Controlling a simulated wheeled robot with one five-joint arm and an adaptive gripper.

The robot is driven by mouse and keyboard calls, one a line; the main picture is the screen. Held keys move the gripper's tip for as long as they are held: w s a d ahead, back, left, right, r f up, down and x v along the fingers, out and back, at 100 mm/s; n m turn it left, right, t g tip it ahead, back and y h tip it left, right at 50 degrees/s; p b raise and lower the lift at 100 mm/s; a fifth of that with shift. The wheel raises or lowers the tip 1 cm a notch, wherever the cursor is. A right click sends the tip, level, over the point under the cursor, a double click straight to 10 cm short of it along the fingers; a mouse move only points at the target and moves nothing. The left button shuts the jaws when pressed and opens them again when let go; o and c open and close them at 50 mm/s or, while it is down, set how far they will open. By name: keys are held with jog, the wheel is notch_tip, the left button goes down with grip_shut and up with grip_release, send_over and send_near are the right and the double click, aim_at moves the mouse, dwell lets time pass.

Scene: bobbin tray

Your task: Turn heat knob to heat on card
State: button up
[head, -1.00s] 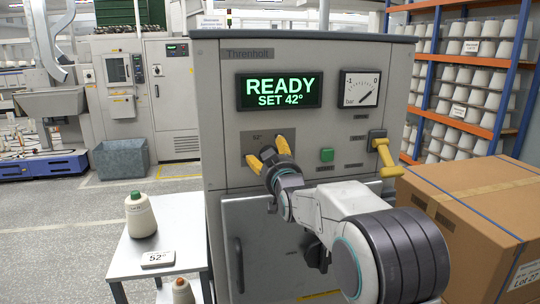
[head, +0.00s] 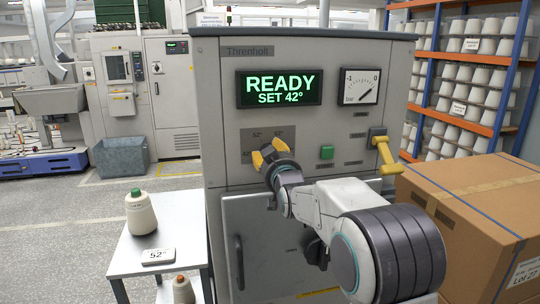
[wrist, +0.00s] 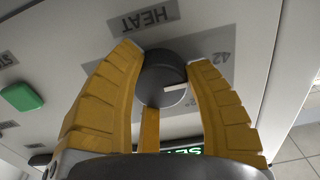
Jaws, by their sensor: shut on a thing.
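The heat knob (wrist: 164,80) is a dark round knob with a pale pointer mark, on a grey scale plate under the word HEAT in the wrist view. My gripper (wrist: 166,55) has its yellow fingers closed on the knob's two sides. In the head view my gripper (head: 270,151) is at the panel below the display, and its fingers hide the knob. The card (head: 158,256) on the small table reads 52°. The display (head: 279,89) reads READY, SET 42°.
A green button (head: 327,152) and a yellow-handled lever (head: 384,152) are to the right on the panel. A pressure gauge (head: 359,87) is above them. A cardboard box (head: 470,215) stands at right. A yarn cone (head: 141,213) stands on the side table (head: 185,225).

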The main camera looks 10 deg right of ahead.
jog(key=shift+c, duration=0.8)
jog(key=shift+m+b, duration=0.3)
jog(key=shift+b, duration=0.2)
jog(key=shift+f+m+b, duration=0.15)
jog(key=shift+m+b, duration=0.45)
jog(key=shift+b, duration=0.15)
jog(key=m+b, duration=0.2)
jog(key=shift+m, duration=0.3)
jog(key=m+b, duration=0.3)
jog(key=m, duration=0.1)
jog(key=shift+r+m+b, duration=0.25)
jog(key=shift+m+b, duration=0.5)
jog(key=shift+m, duration=0.85)
